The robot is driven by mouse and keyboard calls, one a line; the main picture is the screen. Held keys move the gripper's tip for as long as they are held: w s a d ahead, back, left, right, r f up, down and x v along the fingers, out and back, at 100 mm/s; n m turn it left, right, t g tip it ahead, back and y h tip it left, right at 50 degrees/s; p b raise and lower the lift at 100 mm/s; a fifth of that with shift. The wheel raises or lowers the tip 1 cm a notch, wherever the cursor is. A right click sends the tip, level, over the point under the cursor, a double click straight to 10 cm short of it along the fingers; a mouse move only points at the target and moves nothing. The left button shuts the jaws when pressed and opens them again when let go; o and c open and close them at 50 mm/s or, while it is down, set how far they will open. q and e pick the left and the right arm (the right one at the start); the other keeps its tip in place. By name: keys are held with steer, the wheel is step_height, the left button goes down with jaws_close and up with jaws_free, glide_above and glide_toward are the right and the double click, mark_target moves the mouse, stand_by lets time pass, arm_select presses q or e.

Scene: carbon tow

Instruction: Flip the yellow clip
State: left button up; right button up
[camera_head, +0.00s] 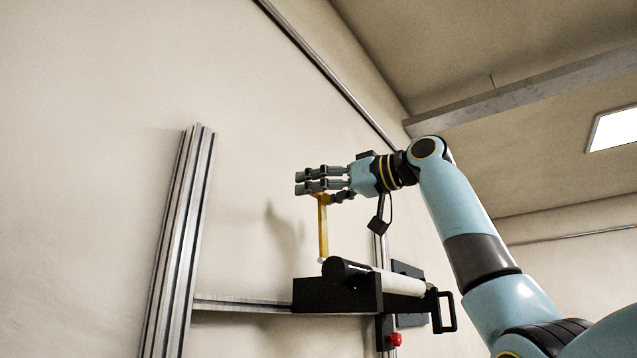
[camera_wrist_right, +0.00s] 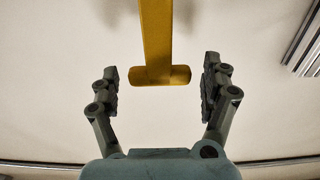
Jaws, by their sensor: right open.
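The yellow clip (camera_head: 323,228) is a long bar standing upright above the black holder in the head view, with its top end by my right gripper. In the right wrist view the yellow clip (camera_wrist_right: 158,40) ends in a wider crosspiece that lies between the fingers, with a gap on each side. My right gripper (camera_head: 305,184) is open around that end; its fingers also show in the right wrist view (camera_wrist_right: 162,82). The clip's lower end is near the white roller's dark end cap. My left gripper is not in view.
A black holder (camera_head: 338,297) carries a white roller (camera_head: 402,284) with a dark end cap. A black handle (camera_head: 441,311) and a red knob (camera_head: 395,339) are at its right. A tall aluminium post (camera_head: 178,245) stands at left. Wall space above is clear.

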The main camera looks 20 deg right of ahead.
steer(key=shift+w+a, duration=0.15)
steer(key=shift+w, duration=0.05)
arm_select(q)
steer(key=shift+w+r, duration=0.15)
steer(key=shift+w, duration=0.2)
arm_select(e)
steer(key=shift+f, duration=0.1)
